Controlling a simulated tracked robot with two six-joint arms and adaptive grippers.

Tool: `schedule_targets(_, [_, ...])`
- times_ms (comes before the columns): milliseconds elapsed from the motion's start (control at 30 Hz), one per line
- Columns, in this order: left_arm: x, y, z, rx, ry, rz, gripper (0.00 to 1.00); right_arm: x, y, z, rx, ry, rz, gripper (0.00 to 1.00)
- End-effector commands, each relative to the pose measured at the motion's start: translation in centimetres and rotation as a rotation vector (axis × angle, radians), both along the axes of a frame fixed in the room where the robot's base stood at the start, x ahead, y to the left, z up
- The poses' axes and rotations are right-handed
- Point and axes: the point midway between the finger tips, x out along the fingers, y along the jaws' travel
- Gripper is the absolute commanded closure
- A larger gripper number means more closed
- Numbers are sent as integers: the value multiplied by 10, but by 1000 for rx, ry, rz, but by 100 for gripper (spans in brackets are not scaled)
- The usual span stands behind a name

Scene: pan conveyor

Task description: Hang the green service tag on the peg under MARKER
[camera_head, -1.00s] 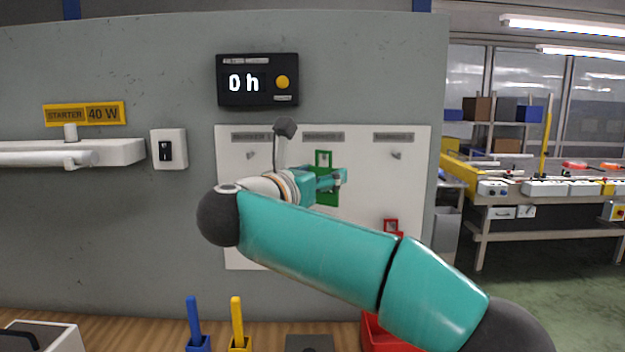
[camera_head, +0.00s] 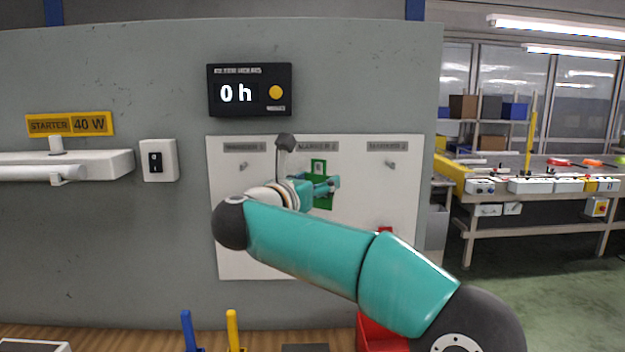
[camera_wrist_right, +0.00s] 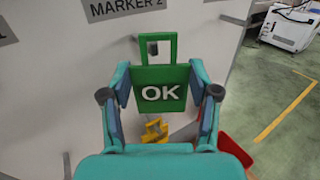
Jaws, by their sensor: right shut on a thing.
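The green service tag (camera_head: 323,202), marked OK in the right wrist view (camera_wrist_right: 160,96), is upright in front of the white board, below the middle MARKER label (camera_head: 318,146). My right gripper (camera_head: 328,186) is shut on the tag; its fingers stand at both sides of it in the right wrist view (camera_wrist_right: 161,108). A grey peg (camera_wrist_right: 152,47) shows inside the tag's square top opening. I cannot tell whether the peg passes through it or stays behind. My left gripper is not in view.
Other pegs (camera_head: 390,165) stand under the side labels. A yellow tag (camera_wrist_right: 155,131) shows below the green one, and a red tag (camera_head: 385,231) is partly hidden by my arm. A red bin (camera_head: 372,333) and upright blue (camera_head: 187,328) and yellow (camera_head: 233,328) items stand below.

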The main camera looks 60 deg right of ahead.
Motion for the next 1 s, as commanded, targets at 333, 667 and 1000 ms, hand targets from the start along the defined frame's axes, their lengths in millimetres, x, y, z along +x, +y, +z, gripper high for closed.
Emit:
schedule_targets(333, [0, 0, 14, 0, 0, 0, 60, 10, -14, 0, 0, 1, 8, 72])
schedule_targets(667, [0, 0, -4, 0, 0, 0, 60, 14, -22, -10, -1, 0, 10, 72])
schedule_targets(1000, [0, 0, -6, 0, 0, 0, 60, 16, -22, -10, 0, 2, 13, 72])
